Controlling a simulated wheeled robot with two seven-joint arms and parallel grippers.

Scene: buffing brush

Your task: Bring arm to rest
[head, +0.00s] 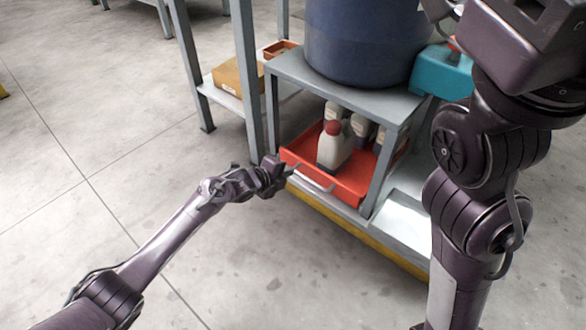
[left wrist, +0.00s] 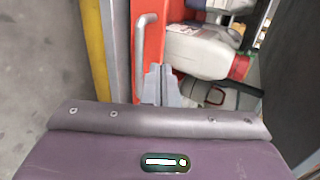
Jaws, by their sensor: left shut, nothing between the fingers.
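My left arm reaches in from the left in the head view. Its gripper (head: 285,170) is at the front left corner of an orange-red drawer (head: 350,188), close to the drawer's silver handle (head: 314,178). In the left wrist view the two grey fingers (left wrist: 160,84) are shut together and empty, beside the handle (left wrist: 141,60). Whether they touch the drawer cannot be told. My right arm fills the right side of the head view, and its gripper is not visible.
White bottles with red caps (head: 334,148) stand in the drawer, under a grey cart top (head: 300,75). A large blue drum (head: 365,45) and a teal container (head: 440,72) are above. A shelf with a cardboard box (head: 238,77) is behind. The floor at left is clear.

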